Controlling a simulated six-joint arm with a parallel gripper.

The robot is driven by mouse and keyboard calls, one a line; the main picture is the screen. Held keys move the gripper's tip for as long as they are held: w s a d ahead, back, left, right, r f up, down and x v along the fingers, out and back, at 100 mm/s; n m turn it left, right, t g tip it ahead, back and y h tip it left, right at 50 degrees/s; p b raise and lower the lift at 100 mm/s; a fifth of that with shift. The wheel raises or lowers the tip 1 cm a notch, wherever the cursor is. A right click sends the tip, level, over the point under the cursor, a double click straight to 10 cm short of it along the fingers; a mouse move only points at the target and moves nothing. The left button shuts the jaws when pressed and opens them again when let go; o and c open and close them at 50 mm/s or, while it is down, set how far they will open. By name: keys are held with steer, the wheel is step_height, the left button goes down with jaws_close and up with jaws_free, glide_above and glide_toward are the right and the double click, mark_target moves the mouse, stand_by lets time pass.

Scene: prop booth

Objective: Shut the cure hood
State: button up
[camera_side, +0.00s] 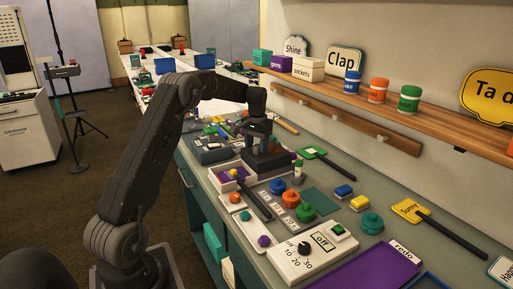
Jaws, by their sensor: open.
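My gripper (262,146) points down over the middle of the bench, its fingers open. Directly below it is a dark, low block-like unit (268,167), which may be the cure hood; at this size I cannot tell its lid from its base or how far it stands open. My gripper overlaps the unit's upper part in this view and hides some of it. I cannot tell whether the fingers touch it. I see no object held between them.
A white box with a purple inside (236,175) and a dark bar (255,200) lie in front. A white control panel (312,250) with a black knob sits nearer. Colored pots (292,197) stand to the right. A wooden shelf (425,108) runs along the wall.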

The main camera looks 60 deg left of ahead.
steer(key=shift+f, duration=0.6)
jaws_close()
